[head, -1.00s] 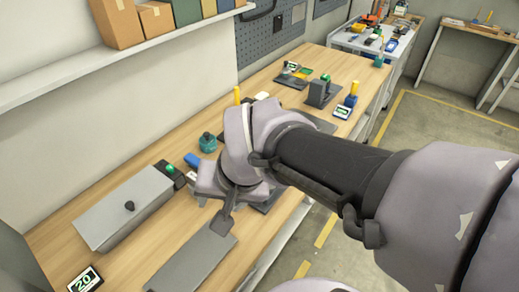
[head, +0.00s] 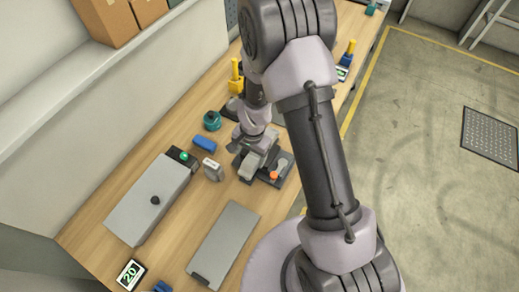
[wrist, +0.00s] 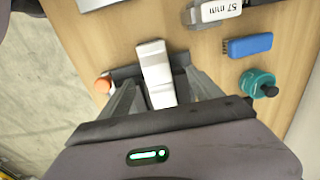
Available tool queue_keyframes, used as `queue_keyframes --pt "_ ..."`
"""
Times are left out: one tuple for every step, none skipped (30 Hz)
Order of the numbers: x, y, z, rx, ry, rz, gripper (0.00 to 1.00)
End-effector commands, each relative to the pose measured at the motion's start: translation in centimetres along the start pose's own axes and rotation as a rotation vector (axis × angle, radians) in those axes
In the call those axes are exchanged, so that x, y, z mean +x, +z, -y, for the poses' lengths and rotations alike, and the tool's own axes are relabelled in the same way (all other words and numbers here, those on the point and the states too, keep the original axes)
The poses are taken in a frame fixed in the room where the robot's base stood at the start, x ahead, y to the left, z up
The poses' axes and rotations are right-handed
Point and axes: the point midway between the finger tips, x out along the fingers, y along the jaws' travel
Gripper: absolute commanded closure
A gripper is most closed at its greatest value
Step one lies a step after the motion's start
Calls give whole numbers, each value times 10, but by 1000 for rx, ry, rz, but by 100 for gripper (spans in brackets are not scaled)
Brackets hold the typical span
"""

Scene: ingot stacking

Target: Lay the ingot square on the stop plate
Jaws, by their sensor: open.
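A silver ingot (wrist: 154,68) lies between the two fingers of my gripper (wrist: 157,76) in the wrist view. The fingers stand apart on either side of it, so the gripper is open. In the head view my gripper (head: 252,148) is low over a dark fixture (head: 284,170) with an orange knob, and the ingot (head: 249,166) shows partly under it. A flat grey plate (head: 227,243) with a dark piece at its near end, which looks like the stop plate, lies bare on the bench. Whether the fingers touch the ingot is unclear.
A grey lidded box (head: 150,200) with a green button beside it stands left of the plate. A gauge marked 57 mm (wrist: 215,12), a blue brush (wrist: 248,46) and a teal bottle (wrist: 258,84) are near the gripper. A display reading 20 (head: 131,274) sits at the near edge.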

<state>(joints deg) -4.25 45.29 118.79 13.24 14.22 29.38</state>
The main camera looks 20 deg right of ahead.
Motion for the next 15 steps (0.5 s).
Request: queue_keyframes --pt "6 0 -1 1 1 1 26" --pt "12 0 -2 0 1 1 26" --pt "21 0 -5 2 3 2 26" --pt "28 -1 -7 1 2 1 26" --pt "34 -1 -8 2 2 2 26" --pt "42 -2 -9 2 2 2 26" --pt "46 -2 -8 1 1 1 26" --pt "50 -2 -8 1 1 0 26" --pt "53 -2 -8 0 1 0 26" --pt "54 -2 -8 -1 1 0 26" --pt "54 -2 -8 0 1 0 26" --pt "54 -2 -8 0 0 -1 26" --pt "54 -2 -8 0 0 -1 26" --pt "53 -2 -8 0 0 -1 26" --pt "53 -2 -8 0 0 -1 26"
